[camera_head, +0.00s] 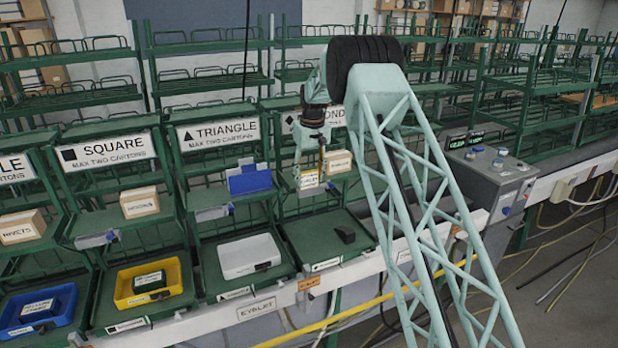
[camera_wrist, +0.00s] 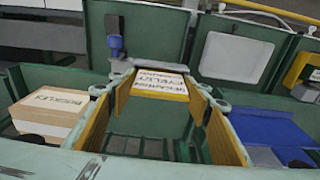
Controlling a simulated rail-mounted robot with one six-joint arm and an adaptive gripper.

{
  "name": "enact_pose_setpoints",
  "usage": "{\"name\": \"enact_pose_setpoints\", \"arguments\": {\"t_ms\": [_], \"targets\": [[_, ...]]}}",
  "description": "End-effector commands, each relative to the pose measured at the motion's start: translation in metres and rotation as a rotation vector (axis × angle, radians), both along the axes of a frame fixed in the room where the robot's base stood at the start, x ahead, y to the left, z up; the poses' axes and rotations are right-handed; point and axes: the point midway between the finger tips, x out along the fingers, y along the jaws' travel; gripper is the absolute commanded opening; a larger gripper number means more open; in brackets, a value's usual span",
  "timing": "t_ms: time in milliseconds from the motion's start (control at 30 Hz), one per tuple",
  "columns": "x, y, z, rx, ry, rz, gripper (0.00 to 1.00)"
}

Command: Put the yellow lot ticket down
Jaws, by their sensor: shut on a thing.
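My gripper (camera_head: 311,178) is in front of the upper shelf in the diamond bay, right of the triangle bay. It is shut on the yellow lot ticket (camera_head: 309,181). In the wrist view the ticket (camera_wrist: 160,84) is a small yellow-edged block with a white printed top, held between the far ends of the two ochre fingers. Green rack bars show beneath and between the fingers. Whether the ticket touches anything below cannot be told.
A carton (camera_head: 338,161) stands just right of my gripper. A blue bin (camera_head: 250,181) stands tilted on the triangle shelf to the left. A control box (camera_head: 492,181) is at right.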

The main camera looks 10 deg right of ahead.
Motion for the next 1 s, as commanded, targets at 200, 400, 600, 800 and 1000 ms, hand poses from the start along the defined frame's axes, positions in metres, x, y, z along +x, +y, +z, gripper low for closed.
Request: {"name": "enact_pose_setpoints", "arguments": {"t_ms": [200, 400, 600, 800, 1000], "targets": [[0.0000, 0.0000, -0.0004, 0.000, 0.000, 0.000, 0.38], [0.0001, 0.0000, -0.0027, 0.000, 0.000, 0.000, 0.49], [0.0001, -0.0001, -0.0025, 0.000, 0.000, 0.000, 0.58], [0.0002, 0.0000, -0.0022, 0.000, 0.000, 0.000, 0.58], [0.0000, -0.0001, 0.0033, 0.000, -0.001, 0.000, 0.58]]}}
